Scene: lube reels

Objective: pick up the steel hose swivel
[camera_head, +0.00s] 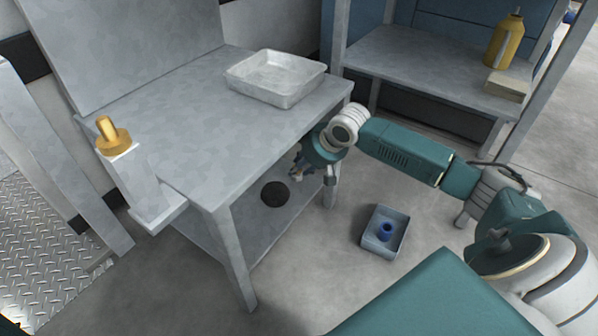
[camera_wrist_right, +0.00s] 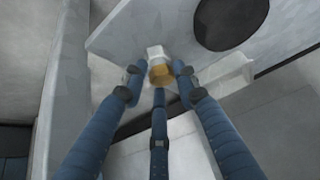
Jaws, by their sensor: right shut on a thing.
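The steel hose swivel (camera_wrist_right: 157,57) appears to be the small piece between my right fingers, with a pale metal block at one end and a brass-coloured band at the other. My right gripper (camera_wrist_right: 158,73) has its three blue fingers closed around it in the right wrist view. In the head view my right gripper (camera_head: 297,164) is at the table's right side, below its top and above the lower shelf; there the swivel is too small and hidden to make out. My left gripper is not in view.
The grey table (camera_head: 180,120) carries a metal tray (camera_head: 272,97). Its lower shelf (camera_head: 262,232) has a dark disc (camera_head: 275,194). A brass fitting (camera_head: 113,136) stands on a bracket at left. A blue-grey bin (camera_head: 371,240) with a blue part (camera_head: 385,231) sits on the floor.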

